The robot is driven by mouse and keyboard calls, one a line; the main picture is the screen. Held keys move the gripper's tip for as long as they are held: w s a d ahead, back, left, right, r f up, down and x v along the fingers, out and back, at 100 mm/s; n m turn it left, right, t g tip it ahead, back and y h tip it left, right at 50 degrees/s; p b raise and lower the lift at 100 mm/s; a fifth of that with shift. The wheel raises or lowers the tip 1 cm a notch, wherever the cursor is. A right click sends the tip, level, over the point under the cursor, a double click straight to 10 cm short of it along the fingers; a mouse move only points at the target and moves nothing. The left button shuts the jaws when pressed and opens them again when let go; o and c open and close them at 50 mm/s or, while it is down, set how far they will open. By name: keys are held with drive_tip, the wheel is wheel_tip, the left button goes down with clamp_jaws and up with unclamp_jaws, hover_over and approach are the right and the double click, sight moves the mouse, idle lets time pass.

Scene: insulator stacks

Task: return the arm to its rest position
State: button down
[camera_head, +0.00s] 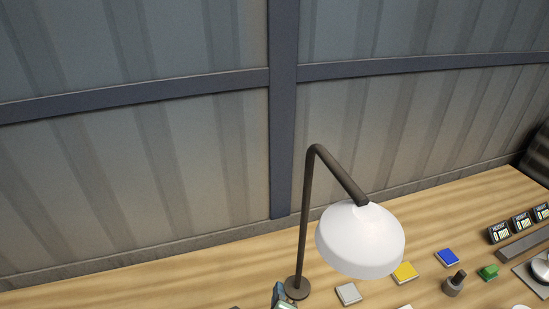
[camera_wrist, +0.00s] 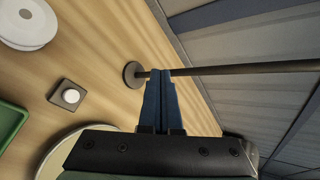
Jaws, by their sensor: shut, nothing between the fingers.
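My gripper (camera_wrist: 160,72) shows in the wrist view with its two blue fingers together, shut and empty. Its fingertips overlap the thin dark lamp pole (camera_wrist: 250,69) in the picture, close to the round lamp base (camera_wrist: 133,75); I cannot tell whether they touch it. In the head view, a small blue-grey part of my gripper (camera_head: 279,294) shows at the bottom edge, just left of the lamp base (camera_head: 297,289). The rest of my arm is out of that view.
A desk lamp with a white shade (camera_head: 360,242) stands on the wooden table (camera_head: 200,290), before a panelled wall (camera_head: 190,170). A white disc (camera_wrist: 28,24) and green tray (camera_wrist: 10,122) lie left in the wrist view.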

drive_tip(key=w+r+n+t+b, duration=0.2)
drive_tip(key=r+n+t, duration=0.3)
drive_tip(key=r, duration=1)
drive_tip(key=w+r+n+t+b, duration=0.25)
drive_tip(key=r+n, duration=0.45)
drive_tip(key=r, duration=0.9)
drive_tip(key=s+r+n+t+b, duration=0.1)
drive_tip(key=s+r+n+t, duration=0.3)
drive_tip(key=s+r, duration=0.4)
drive_tip(key=s+r+n+t+b, duration=0.1)
drive_tip(key=s+r+n+t, duration=0.3)
drive_tip(key=r, duration=1.1)
drive_tip(key=s+n, duration=0.3)
drive_tip(key=s, duration=0.1)
drive_tip(key=shift+a+r+n+b, duration=0.25)
drive_tip(key=shift+a+n+b, duration=0.05)
drive_tip(key=shift+a+b, duration=0.1)
drive_tip(key=shift+s+t, duration=0.1)
drive_tip(key=shift+t, duration=0.15)
